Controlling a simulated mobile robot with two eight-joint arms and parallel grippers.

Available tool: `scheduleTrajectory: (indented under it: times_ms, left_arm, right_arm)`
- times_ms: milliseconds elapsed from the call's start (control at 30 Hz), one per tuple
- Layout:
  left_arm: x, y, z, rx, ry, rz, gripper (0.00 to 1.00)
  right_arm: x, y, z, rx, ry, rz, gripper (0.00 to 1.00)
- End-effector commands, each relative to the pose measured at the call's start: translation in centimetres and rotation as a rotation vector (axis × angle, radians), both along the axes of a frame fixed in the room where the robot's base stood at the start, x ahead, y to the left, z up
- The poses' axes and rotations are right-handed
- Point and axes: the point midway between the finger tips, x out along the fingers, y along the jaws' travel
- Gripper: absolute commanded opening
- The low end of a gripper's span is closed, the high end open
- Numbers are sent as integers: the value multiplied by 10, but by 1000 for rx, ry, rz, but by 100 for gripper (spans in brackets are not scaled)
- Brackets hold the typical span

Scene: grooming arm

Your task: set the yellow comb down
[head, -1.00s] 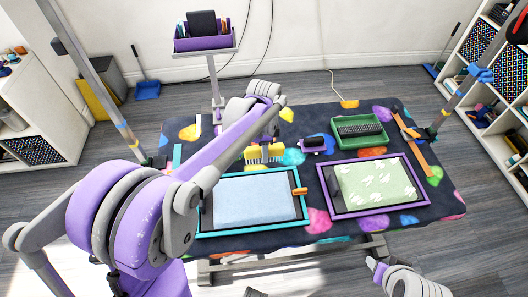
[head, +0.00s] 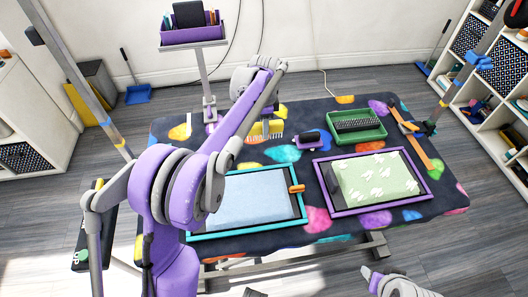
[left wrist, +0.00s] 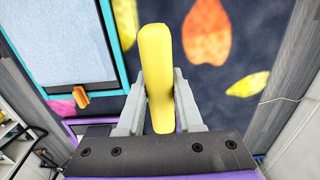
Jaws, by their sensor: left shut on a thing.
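The yellow comb (head: 275,128) hangs over the back middle of the table, teeth down, partly hidden behind my left arm. My left gripper is shut on it. In the left wrist view the comb's smooth yellow back (left wrist: 156,75) stands between the two grey fingers of my left gripper (left wrist: 160,100). The dark patterned table mat shows beyond it; I cannot tell how high the comb is. Part of my right arm shows at the bottom right of the head view, but its fingers do not.
A teal-framed tray with a blue towel (head: 255,205) and a purple-framed tray with a green towel (head: 375,178) lie in front. A purple brush (head: 309,139) and a green bin (head: 382,122) stand to the right. A post with a purple caddy (head: 192,35) rises behind.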

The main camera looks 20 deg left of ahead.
Motion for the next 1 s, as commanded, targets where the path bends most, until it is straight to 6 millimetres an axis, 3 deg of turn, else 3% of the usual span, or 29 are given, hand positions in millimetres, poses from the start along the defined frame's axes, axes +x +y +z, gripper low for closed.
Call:
scheduleTrajectory:
  times_ms: [133,600,967,1000]
  left_arm:
    - [0,0,-28,0,0,0,0]
    - [-1,0,-79,0,0,-1,0]
    - [-1,0,-84,0,0,0,0]
    - [-1,0,-84,0,0,0,36]
  right_arm:
    - [0,0,-2,0,1,0,50]
    - [-1,0,-5,0,2,0,50]
    - [-1,0,-8,0,3,0,50]
    - [-1,0,-8,0,3,0,50]
